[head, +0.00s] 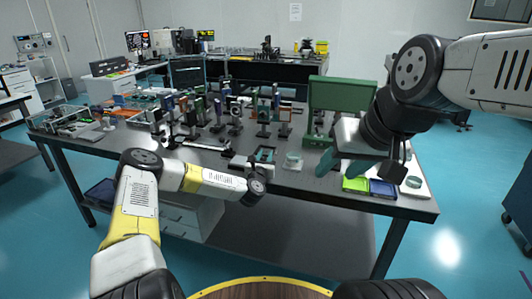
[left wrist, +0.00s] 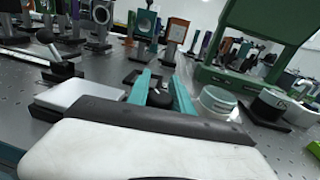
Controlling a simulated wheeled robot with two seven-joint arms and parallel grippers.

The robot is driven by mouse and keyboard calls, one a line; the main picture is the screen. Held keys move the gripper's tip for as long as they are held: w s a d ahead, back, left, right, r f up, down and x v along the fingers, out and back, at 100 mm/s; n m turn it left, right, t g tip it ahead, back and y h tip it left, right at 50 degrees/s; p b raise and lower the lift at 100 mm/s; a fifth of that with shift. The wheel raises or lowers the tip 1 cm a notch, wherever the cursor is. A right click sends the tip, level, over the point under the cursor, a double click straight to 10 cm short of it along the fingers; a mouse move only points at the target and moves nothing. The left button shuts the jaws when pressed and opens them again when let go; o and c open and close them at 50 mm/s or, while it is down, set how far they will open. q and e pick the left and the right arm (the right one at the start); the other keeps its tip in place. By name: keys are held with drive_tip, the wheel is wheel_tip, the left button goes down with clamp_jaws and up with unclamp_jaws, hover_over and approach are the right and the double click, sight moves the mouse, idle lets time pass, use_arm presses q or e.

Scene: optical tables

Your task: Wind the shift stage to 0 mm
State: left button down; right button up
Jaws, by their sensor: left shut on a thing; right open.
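My left gripper (head: 265,156) is over the front middle of the optical table (head: 305,180). In the left wrist view its teal fingers (left wrist: 160,92) are shut on a small dark knob (left wrist: 160,99). The knob appears to belong to the shift stage, a low dark unit (left wrist: 140,79) mostly hidden by the fingers and wrist. No scale reading is legible. My right gripper (head: 338,167) has its teal fingers apart and empty, above the table's front right part.
A clear round dish (head: 293,161) stands just right of my left gripper; it also shows in the left wrist view (left wrist: 218,101). Several optic mounts fill the middle. Green (head: 355,184) and blue (head: 383,188) trays lie front right.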

use_arm(q)
drive_tip(key=n+y, duration=0.1)
drive_tip(key=y, duration=0.1)
drive_tip(key=n+y, duration=0.2)
drive_tip(key=y, duration=0.1)
drive_tip(key=shift+a+n+y, duration=0.3)
drive_tip(key=shift+a+n, duration=0.05)
drive_tip(key=shift+n, duration=0.05)
drive_tip(key=n+g+y, duration=0.1)
drive_tip(key=n+y, duration=0.1)
drive_tip(key=y, duration=0.1)
drive_tip(key=a+n+g+y, duration=0.1)
drive_tip(key=n+y, duration=0.1)
drive_tip(key=y, duration=0.1)
drive_tip(key=shift+s+y, duration=0.15)
drive_tip(key=shift+y, duration=0.25)
drive_tip(key=n+g+y, duration=0.1)
drive_tip(key=y, duration=0.1)
drive_tip(key=n+g+y, duration=0.2)
drive_tip(key=s+a+n+g+y, duration=0.1)
drive_tip(key=n+g, duration=0.1)
drive_tip(key=shift+y, duration=0.4)
drive_tip(key=shift+s+a+n+g+y, duration=0.1)
drive_tip(key=shift+a+n+g+y, duration=0.1)
drive_tip(key=shift+n+g+y, duration=0.65)
drive_tip(key=shift+r+n+g, duration=0.15)
drive_tip(key=shift+n+g, duration=0.2)
drive_tip(key=shift+g, duration=0.3)
